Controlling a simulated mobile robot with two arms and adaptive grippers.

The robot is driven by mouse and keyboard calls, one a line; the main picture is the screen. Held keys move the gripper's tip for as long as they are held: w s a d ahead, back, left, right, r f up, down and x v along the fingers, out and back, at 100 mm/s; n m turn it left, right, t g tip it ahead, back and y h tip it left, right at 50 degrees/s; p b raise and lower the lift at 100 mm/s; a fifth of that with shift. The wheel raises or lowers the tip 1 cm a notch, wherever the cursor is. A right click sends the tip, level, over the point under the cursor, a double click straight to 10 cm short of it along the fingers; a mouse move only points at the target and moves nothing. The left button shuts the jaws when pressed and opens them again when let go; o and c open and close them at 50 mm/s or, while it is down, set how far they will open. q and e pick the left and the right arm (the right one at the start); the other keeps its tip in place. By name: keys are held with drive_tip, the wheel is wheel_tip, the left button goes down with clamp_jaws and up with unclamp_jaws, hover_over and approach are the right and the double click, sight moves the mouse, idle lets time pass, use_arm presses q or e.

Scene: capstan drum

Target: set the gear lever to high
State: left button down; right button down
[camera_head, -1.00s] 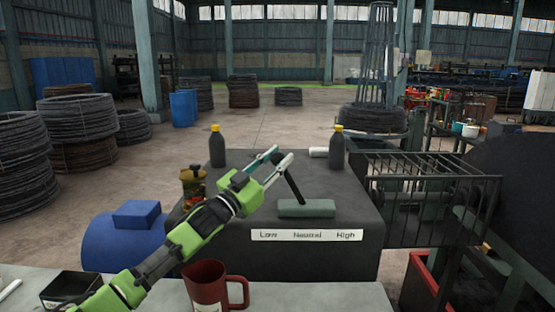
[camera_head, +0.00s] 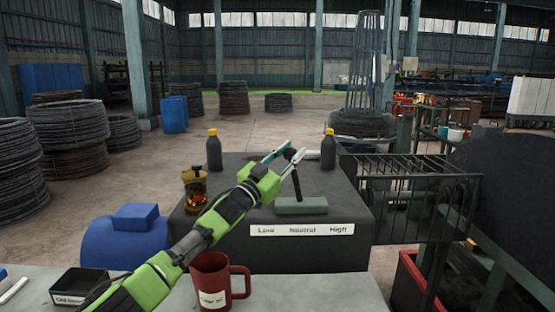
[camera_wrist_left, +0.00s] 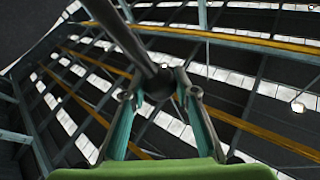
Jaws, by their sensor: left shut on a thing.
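The gear lever (camera_head: 297,185) is a dark rod rising from a grey-green base block (camera_head: 301,206) on a dark box-shaped housing. It leans slightly left, with its top near the middle. A white label plate (camera_head: 302,229) on the housing front reads Low, Neutral and High from left to right. My left gripper (camera_head: 291,153) is shut on the lever's top end. In the left wrist view, the rod (camera_wrist_left: 125,35) runs down to a dark knob (camera_wrist_left: 160,84) between the two fingers. My right gripper is not in view.
Two dark bottles with yellow caps (camera_head: 214,152) (camera_head: 328,150) stand on the housing. A brass-coloured lantern-like object (camera_head: 195,190) stands at its left. A red mug (camera_head: 211,282) and a dark tray (camera_head: 79,287) are on the near table. A barred cage (camera_head: 420,200) is at right.

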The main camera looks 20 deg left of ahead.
use_arm(q)
drive_tip(key=w+d+f+m+g, duration=0.1)
drive_tip(key=w+d+f, duration=0.1)
drive_tip(key=d, duration=0.9)
drive_tip(key=shift+w+d+f+m, duration=0.15)
drive_tip(key=shift+w+f+m, duration=0.15)
drive_tip(key=shift+w, duration=0.25)
drive_tip(key=c, duration=1.6)
unclamp_jaws()
drive_tip(key=shift+d, duration=0.2)
drive_tip(key=shift+r, duration=0.15)
